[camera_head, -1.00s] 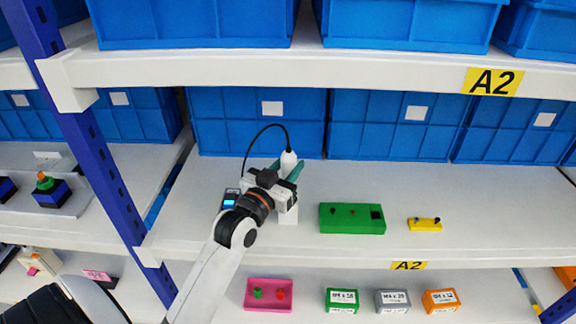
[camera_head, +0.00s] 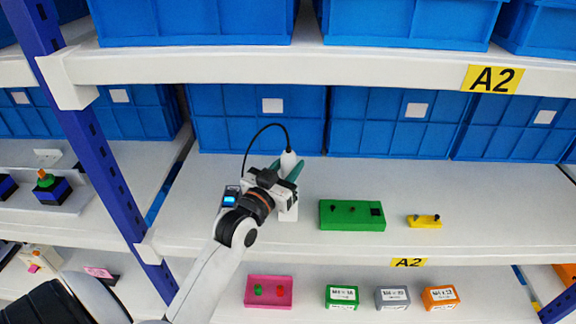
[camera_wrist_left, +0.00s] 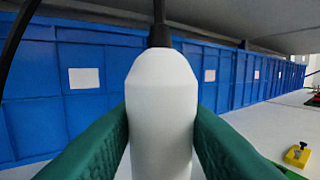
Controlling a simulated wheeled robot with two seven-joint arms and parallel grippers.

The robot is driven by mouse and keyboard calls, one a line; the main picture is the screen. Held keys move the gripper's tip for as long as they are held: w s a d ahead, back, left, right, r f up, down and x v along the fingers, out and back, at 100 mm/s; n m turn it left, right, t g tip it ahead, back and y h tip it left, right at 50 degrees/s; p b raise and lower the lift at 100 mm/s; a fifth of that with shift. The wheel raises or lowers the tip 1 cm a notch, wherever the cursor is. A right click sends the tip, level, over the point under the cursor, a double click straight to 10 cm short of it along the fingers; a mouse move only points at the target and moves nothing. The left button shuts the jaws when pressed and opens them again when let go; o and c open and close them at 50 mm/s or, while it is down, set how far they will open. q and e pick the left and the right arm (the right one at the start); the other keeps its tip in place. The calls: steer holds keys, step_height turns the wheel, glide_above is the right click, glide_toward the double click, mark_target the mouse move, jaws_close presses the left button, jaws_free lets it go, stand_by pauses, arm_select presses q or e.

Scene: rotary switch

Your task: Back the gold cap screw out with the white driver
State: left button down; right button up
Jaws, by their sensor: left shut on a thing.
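The white driver (camera_head: 289,160) stands upright at the left of the shelf, with a black cable looping from its top. My left gripper (camera_head: 286,171) is shut on it, with green fingers on both sides. In the left wrist view the driver's white body (camera_wrist_left: 162,115) fills the middle between the fingers; its lower end and bit are hidden. The gold cap screw cannot be picked out at this size. My right gripper is not in view.
Blue bins (camera_head: 377,130) line the back. The shelf around the green block is clear. A blue upright (camera_head: 95,140) stands left.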

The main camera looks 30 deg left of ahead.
arm_select(q)
steer(key=c, duration=0.9)
jaws_free()
steer(key=shift+f, duration=0.15)
steer(key=shift+s, duration=0.2)
steer(key=s+b, duration=0.3)
steer(key=s, duration=0.8)
steer(key=shift+s+d+f+b, duration=0.25)
steer(key=shift+d+f+b, duration=0.1)
steer(key=shift+f, duration=0.05)
